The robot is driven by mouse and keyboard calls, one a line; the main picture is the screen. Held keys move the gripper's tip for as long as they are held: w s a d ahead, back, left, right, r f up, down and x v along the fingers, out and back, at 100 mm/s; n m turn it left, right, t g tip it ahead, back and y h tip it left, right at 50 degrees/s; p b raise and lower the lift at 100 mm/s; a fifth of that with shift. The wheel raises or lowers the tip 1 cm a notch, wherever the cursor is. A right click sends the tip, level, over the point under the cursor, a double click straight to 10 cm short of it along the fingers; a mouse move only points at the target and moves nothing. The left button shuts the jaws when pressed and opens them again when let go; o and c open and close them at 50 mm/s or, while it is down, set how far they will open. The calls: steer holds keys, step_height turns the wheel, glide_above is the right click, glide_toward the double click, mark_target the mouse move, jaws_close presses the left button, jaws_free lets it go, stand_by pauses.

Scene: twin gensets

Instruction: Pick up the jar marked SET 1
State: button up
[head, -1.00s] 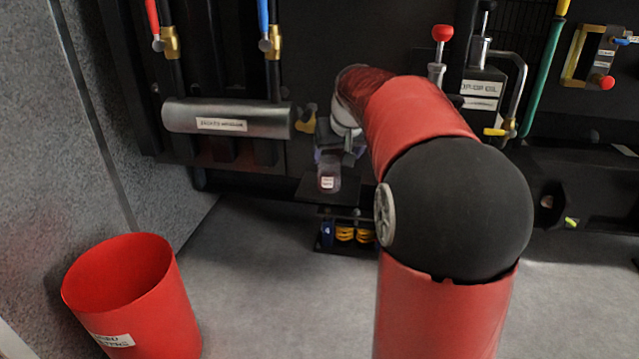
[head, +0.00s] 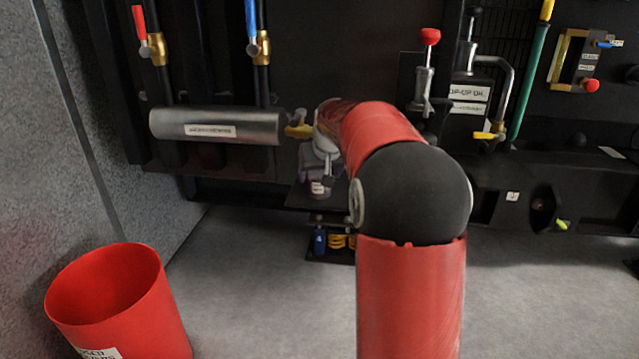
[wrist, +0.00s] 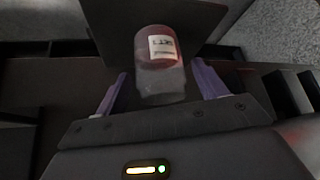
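The jar (wrist: 160,55) marked SET 1 is a small clear jar with a dark reddish part and a white label. In the wrist view it lies between the purple fingers of my gripper (wrist: 160,70), with a gap visible on each side. The gripper is open. In the head view the jar (head: 317,188) stands on a small dark shelf (head: 297,199), with my gripper (head: 321,172) right at it. My wrist and gripper hide much of the jar there.
A red bin (head: 120,305) stands on the floor at left. Blue and yellow items (head: 337,241) sit below the shelf. The grey floor in front is clear.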

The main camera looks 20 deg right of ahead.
steer(key=c, duration=1)
steer(key=shift+r, duration=0.2)
steer(key=shift+s+r+p, duration=0.1)
steer(key=shift+r+p, duration=0.25)
steer(key=shift+r, duration=0.35)
steer(key=s+a, duration=0.1)
steer(key=s, duration=0.4)
steer(key=s+a, duration=0.1)
steer(key=s, duration=0.5)
steer(key=s+a, duration=0.1)
steer(key=s, duration=0.5)
steer(key=shift+s+a+f, duration=0.15)
steer(key=shift+s+a, duration=0.05)
steer(key=shift+a, duration=0.05)
